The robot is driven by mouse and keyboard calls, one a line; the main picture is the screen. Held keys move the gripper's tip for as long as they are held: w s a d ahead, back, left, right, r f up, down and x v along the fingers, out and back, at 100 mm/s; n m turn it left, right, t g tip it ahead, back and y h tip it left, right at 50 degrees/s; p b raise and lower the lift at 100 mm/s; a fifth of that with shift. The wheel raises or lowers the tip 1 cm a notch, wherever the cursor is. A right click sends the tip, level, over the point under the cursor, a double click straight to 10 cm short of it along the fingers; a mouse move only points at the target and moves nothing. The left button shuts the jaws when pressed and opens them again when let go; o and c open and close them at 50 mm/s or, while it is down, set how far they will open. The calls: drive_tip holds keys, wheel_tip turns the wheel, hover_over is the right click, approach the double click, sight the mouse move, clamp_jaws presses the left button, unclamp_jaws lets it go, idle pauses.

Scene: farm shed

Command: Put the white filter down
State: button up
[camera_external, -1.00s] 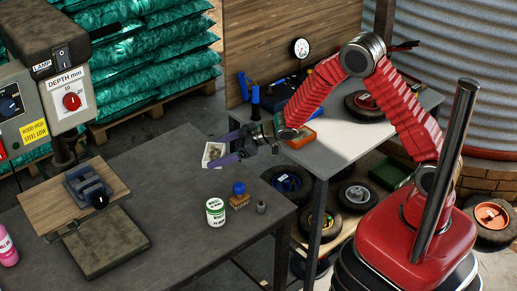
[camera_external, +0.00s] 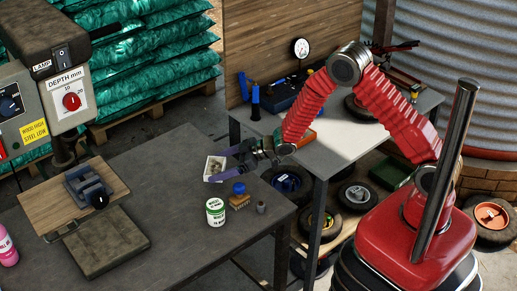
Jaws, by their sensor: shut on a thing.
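The white filter (camera_external: 215,168) is a small pale box-like piece with a greyish inside, over the back right part of the dark workbench (camera_external: 165,180). My gripper (camera_external: 224,165) has its purple fingers shut on the filter. The filter is tilted a little. I cannot tell whether its lower edge touches the bench or hangs just above it.
A white and green tin (camera_external: 215,211), a blue-knobbed brush (camera_external: 239,196) and a small grey piece (camera_external: 261,207) stand in front of my gripper. A drill press with a vice (camera_external: 88,187) takes up the left. Bench between is clear.

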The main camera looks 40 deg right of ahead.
drive_tip(key=shift+f, duration=1.85)
drive_tip(key=o, duration=0.9)
drive_tip(key=shift+f, duration=0.1)
drive_tip(key=shift+o, duration=0.2)
drive_tip(key=shift+s+d+r, duration=0.1)
drive_tip(key=shift+d+r, duration=0.05)
drive_tip(key=shift+r, duration=0.1)
drive_tip(key=v, duration=1.1)
drive_tip(key=shift+s+d, duration=0.2)
drive_tip(key=shift+d, duration=0.05)
